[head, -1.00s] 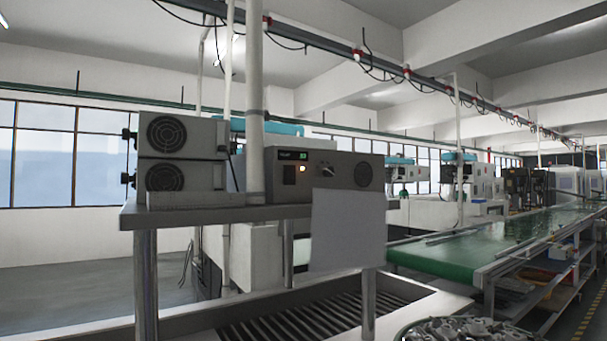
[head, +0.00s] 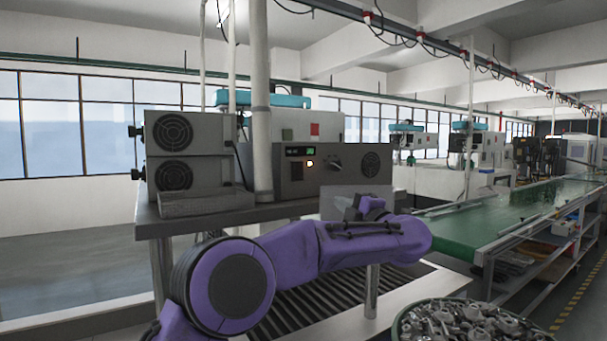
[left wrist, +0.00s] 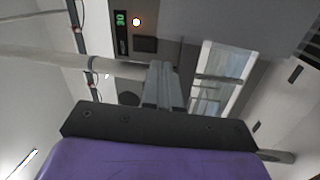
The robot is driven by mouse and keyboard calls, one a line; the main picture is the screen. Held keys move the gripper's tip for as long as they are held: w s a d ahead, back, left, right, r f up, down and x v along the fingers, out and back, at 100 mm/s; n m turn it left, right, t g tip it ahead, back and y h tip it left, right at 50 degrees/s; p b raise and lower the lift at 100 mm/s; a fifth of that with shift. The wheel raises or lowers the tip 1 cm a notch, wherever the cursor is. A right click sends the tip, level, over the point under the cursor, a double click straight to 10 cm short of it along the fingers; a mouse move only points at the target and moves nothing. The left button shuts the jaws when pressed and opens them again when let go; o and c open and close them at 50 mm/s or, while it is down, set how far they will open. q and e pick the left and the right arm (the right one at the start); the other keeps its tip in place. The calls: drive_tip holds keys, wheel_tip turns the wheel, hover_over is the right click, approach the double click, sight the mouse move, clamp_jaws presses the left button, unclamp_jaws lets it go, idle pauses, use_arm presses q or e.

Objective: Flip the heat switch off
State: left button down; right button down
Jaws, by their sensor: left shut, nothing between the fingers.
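The grey control box (head: 345,184) stands on the metal shelf. Its front has a small green display (head: 293,151), a lit lamp (head: 310,163), a dark square switch (head: 296,170), a knob and a fan grille. In the left wrist view the switch (left wrist: 145,44) lies just beyond my fingertips, beside the glowing lamp (left wrist: 136,21). I cannot tell which way the switch is set. My left gripper (left wrist: 161,68) is shut and empty, pointing toward the panel. My right gripper is not in view.
Two stacked fan units (head: 185,150) and a white vertical pipe (head: 261,110) stand left of the box. A pale sheet (head: 338,202) is at the shelf's front edge. A bin of metal parts (head: 460,325) and a green conveyor (head: 500,215) are at the right.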

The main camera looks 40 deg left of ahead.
use_arm(q)
wheel_tip(320, 180, up, 6)
drive_tip(key=s+a+f+n+g, duration=0.1)
drive_tip(key=s+a+n, duration=0.1)
drive_tip(key=s, duration=0.1)
drive_tip(key=p, duration=0.9)
approach(298, 168)
drive_tip(key=x, duration=0.6)
drive_tip(key=shift+w+r, duration=0.1)
drive_tip(key=shift+r, duration=0.05)
drive_tip(key=shift+a, duration=0.4)
drive_tip(key=shift+w, duration=0.1)
